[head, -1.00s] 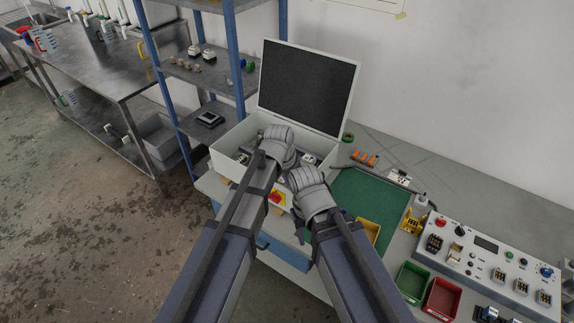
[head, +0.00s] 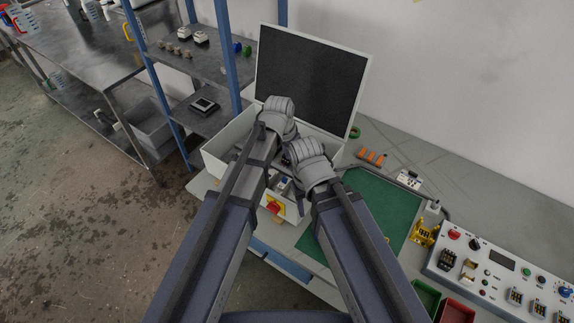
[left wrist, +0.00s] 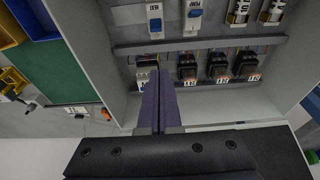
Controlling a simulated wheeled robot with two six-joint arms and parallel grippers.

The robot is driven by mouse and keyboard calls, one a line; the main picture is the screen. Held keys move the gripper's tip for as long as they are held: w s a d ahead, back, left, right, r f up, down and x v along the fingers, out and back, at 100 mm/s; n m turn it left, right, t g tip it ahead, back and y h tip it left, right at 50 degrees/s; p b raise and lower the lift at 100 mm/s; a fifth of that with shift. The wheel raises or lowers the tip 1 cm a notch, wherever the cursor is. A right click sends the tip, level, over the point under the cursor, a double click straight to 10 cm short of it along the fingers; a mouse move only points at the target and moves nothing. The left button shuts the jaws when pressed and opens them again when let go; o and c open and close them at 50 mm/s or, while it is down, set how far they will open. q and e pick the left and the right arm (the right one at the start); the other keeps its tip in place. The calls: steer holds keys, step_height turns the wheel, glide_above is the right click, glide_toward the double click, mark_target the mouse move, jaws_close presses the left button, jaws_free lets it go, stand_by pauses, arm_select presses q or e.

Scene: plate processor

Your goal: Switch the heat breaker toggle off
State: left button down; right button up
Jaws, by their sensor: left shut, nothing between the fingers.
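An open white control box (head: 226,141) stands on the bench in the head view, its dark-lined lid (head: 311,78) raised; my arms cover much of its inside. In the left wrist view, two white breakers with blue toggles, a left one (left wrist: 154,18) and a right one (left wrist: 193,15), sit on the upper row. Their labels are too small to read surely. My left gripper (left wrist: 157,80) is shut and empty, inside the box, its tips over the lower row near the leftmost dark relay (left wrist: 147,78). My right gripper's fingers are hidden in the head view.
A red and yellow switch (head: 273,207) is on the box's front. A green mat (head: 385,205) and a control panel (head: 500,275) lie right. A blue-framed shelf (head: 225,50) stands behind left. In the left wrist view, a grey duct (left wrist: 200,45) separates breakers from relays.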

mark_target(285, 180)
arm_select(q)
steer(key=shift+s, duration=0.1)
arm_select(e)
steer(key=shift+s, duration=0.15)
arm_select(q)
steer(key=shift+f, duration=0.15)
arm_select(e)
steer(key=shift+f, duration=0.15)
arm_select(q)
steer(key=b+x, duration=1)
steer(key=shift+f, duration=0.2)
arm_select(e)
step_height(285, 180, down, 10)
steer(key=shift+f, duration=0.1)
arm_select(q)
steer(key=s+a+r+p, duration=0.2)
steer(key=s, duration=0.1)
steer(key=shift+s+r, duration=0.1)
steer(key=shift+r, duration=0.2)
arm_select(e)
step_height(285, 180, up, 3)
steer(key=shift+f, duration=0.2)
